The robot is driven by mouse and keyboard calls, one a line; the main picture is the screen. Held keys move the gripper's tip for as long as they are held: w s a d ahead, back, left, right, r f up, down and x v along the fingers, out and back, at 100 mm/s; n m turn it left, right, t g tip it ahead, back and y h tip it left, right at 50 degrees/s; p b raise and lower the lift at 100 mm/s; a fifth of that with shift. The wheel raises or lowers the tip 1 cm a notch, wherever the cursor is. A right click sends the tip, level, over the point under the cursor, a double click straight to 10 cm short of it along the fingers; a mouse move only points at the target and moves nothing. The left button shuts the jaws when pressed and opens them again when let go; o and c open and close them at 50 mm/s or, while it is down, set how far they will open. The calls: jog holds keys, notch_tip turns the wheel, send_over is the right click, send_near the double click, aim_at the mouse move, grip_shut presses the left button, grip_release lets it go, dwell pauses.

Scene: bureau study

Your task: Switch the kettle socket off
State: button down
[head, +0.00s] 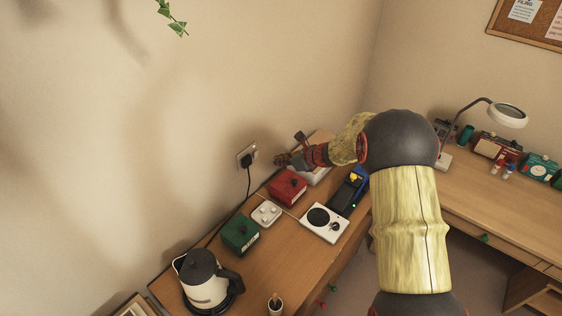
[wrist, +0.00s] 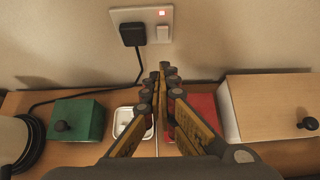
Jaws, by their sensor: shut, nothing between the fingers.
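The wall socket (wrist: 150,48) is a pale plate with a black plug (wrist: 132,34) in its left side. A white rocker switch (wrist: 163,34) sits on its right side, with a lit red light (wrist: 162,13) above it. The socket (head: 241,154) also shows on the left wall in the head view. My gripper (wrist: 164,70) is shut and empty, its fingertips just below the switch in the wrist view and apart from it as far as I can tell. In the head view my gripper (head: 280,160) is right of the socket. The kettle (head: 205,285) stands on the desk, its black cord running to the plug.
Below the socket are a green box (wrist: 76,119), a white switch pad (head: 266,214) and a red box (head: 287,188). A white panel with a black disc (head: 325,222) and a dark blue device (head: 348,192) lie nearby. A wooden box (wrist: 270,105) stands right of my gripper.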

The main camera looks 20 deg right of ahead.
aim_at(255, 158)
jog(key=w+a+f, duration=0.3)
jog(key=w+a, duration=0.2)
jog(key=w, duration=0.2)
jog(key=shift+w+f, duration=0.15)
jog(key=shift+w, duration=0.1)
jog(key=shift+w+a+r+p, duration=0.1)
jog(key=shift+r+p, duration=0.2)
jog(key=shift+p, duration=0.4)
jog(key=p, duration=0.3)
jog(key=shift+w+a+r+g+h, duration=0.2)
jog(key=shift+g+h, duration=0.1)
jog(key=shift+g, duration=0.1)
jog(key=shift+d+f, duration=0.1)
jog(key=shift+f, duration=0.2)
jog(key=shift+r, duration=0.15)
